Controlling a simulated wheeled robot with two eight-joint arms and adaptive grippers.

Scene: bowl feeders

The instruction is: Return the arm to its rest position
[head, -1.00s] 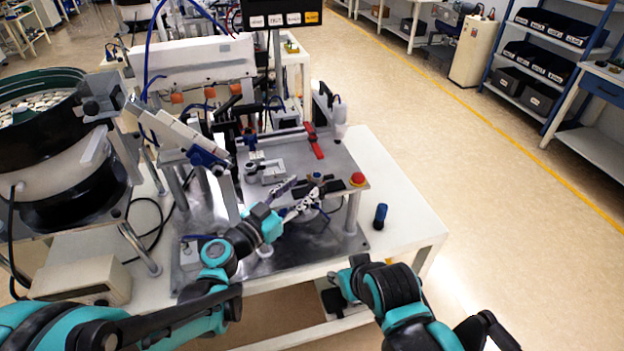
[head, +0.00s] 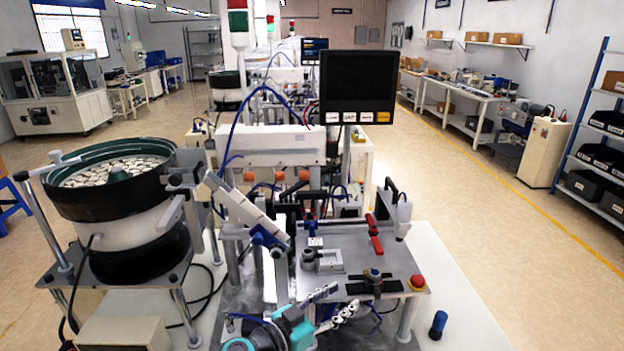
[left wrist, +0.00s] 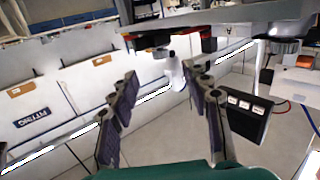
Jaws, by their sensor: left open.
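My left gripper (head: 343,297) is at the bottom of the head view, its two fingers spread and pointing right. It is at the front of the metal fixture plate (head: 340,245), close to its front edge. In the left wrist view the gripper (left wrist: 168,85) has its fingers apart with nothing between them. Only the wrist end of the left arm shows in the head view. My right gripper is out of view.
The bowl feeder (head: 110,210) stands at the left. A red button (head: 417,282) is on the plate's right corner, and a blue-capped cylinder (head: 438,324) stands on the white table (head: 460,290). A monitor (head: 357,80) rises behind. The floor (head: 500,215) at right is clear.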

